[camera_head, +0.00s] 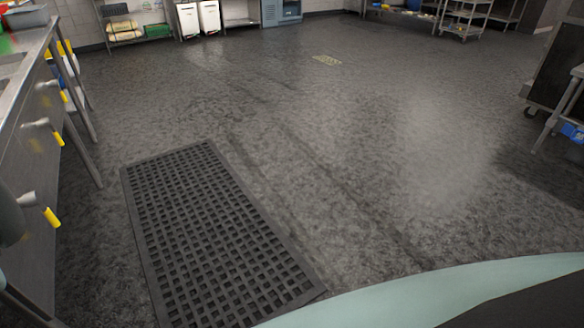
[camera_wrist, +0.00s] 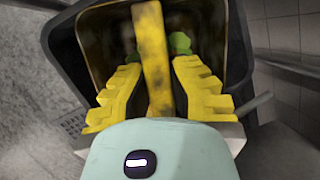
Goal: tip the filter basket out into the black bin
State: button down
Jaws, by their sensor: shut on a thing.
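My gripper (camera_wrist: 155,88) shows in the wrist view, its two yellow stepped fingers shut on a stained yellow bar, which looks like the handle of the filter basket (camera_wrist: 152,45). Beyond the fingers is a dark, squarish opening with a tan rim, which looks like the basket's. Small green pieces (camera_wrist: 180,42) show in it, partly hidden by the fingers and bar. The head view shows neither basket nor bin.
In the wrist view, a tiled wall (camera_wrist: 285,35) with a metal rail stands at right. In the head view, a steel sink counter (camera_head: 30,120) with yellow-handled valves lines the left. A black rubber mat (camera_head: 210,235) lies on the floor. The middle floor is open; carts stand far right.

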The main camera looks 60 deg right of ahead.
jog(key=shift+d+r+p, duration=0.15)
jog(key=shift+r+p, duration=0.15)
jog(key=shift+p, duration=0.6)
jog(key=shift+y+p, duration=0.4)
jog(key=shift+p, duration=0.85)
jog(key=shift+p, duration=0.55)
